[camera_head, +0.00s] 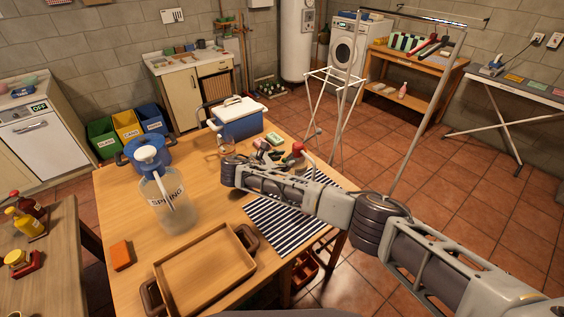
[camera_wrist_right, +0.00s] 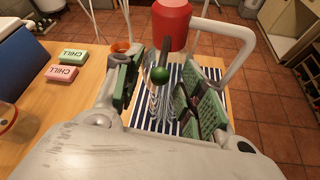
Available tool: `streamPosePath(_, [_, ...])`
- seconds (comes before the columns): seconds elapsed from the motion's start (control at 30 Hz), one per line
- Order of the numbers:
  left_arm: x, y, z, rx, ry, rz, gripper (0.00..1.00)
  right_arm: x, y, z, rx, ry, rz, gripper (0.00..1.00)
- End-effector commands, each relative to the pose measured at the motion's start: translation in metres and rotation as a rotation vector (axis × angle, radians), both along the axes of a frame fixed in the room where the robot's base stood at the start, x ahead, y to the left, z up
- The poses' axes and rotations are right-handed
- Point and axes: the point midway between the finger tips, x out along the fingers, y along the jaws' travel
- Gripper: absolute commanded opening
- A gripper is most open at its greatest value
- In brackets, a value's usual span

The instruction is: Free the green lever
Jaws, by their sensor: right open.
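The green lever knob (camera_wrist_right: 159,75) is a small ball on a dark stem in the right wrist view. It shows in front of a red cylinder (camera_wrist_right: 168,22) with a bent white tube (camera_wrist_right: 240,45). Clear ridged glass shows below the knob. My right gripper (camera_wrist_right: 163,98) is open. Its green-padded fingers lie either side of the knob in that view, and I see no clear contact. In the head view the red part (camera_head: 298,148) stands just beyond my right forearm, which hides most of the gripper and the lever. My left gripper is not in view.
A striped mat (camera_head: 285,222) lies below my right arm. Chill packs (camera_wrist_right: 65,57) lie on the wooden table left of the right gripper. A Spring jug (camera_head: 170,205), a wooden tray (camera_head: 208,272) and a blue cooler (camera_head: 238,125) stand on the table.

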Motion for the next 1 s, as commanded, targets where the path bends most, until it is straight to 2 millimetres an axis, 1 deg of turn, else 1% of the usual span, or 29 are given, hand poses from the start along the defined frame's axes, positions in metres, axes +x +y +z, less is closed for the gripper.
streamPosePath(0.27, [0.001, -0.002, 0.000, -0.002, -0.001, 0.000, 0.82, -0.012, 0.014, 0.008, 0.001, 0.000, 0.004, 0.40])
streamPosePath(0.8, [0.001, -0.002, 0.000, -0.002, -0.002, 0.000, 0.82, -0.061, 0.063, 0.039, 0.002, 0.000, 0.002, 0.40])
streamPosePath(1.0, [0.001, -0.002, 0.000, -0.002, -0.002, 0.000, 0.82, -0.073, 0.074, 0.046, 0.001, 0.001, 0.000, 0.40])
